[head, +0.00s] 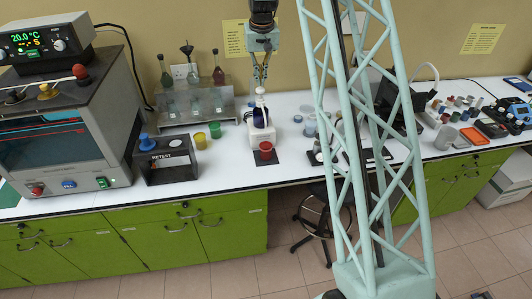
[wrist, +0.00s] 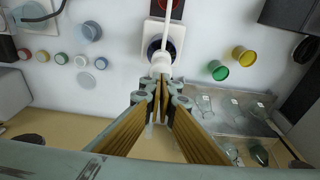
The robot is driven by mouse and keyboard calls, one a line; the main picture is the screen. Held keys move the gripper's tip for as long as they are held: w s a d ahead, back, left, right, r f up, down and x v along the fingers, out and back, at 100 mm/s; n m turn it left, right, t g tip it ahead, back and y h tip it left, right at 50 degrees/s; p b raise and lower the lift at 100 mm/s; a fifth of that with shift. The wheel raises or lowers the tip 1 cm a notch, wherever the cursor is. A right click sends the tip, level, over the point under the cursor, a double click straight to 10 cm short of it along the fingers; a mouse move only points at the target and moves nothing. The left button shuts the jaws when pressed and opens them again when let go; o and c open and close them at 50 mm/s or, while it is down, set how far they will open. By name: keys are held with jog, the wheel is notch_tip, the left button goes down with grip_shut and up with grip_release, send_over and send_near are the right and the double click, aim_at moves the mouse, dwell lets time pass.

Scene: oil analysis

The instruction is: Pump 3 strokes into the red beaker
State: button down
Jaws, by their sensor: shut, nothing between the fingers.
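A white pump dispenser (head: 260,118) with a dark blue window stands upright on the bench in the head view. The red beaker (head: 266,151) stands in front of it on a dark mat (head: 268,159). My gripper (head: 260,86) points down just above the pump's top, shut and empty. In the wrist view the fingertips (wrist: 160,88) are beside the white pump head (wrist: 161,63), whose spout reaches toward the red beaker (wrist: 165,4). I cannot tell whether the fingers touch the pump head. The beaker is partly cut off at the wrist view's top edge.
A yellow beaker (head: 200,140) and a green beaker (head: 215,130) stand left of the pump. A rack with flasks (head: 196,104) is behind them. A dark box with a blue knob (head: 168,158) is farther left. Several small jars (head: 310,126) stand to the right.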

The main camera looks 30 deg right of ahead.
aim_at(260, 89)
jog(key=shift+f+b, duration=1.15)
jog(key=shift+f, duration=0.95)
jog(key=shift+r, duration=0.2)
jog(key=shift+r+p, duration=0.85)
jog(key=shift+r, duration=1)
jog(key=shift+f+b, duration=0.95)
jog(key=shift+f, duration=0.85)
dwell(0.6)
jog(key=shift+r+p, duration=0.7)
jog(key=shift+r, duration=1.1)
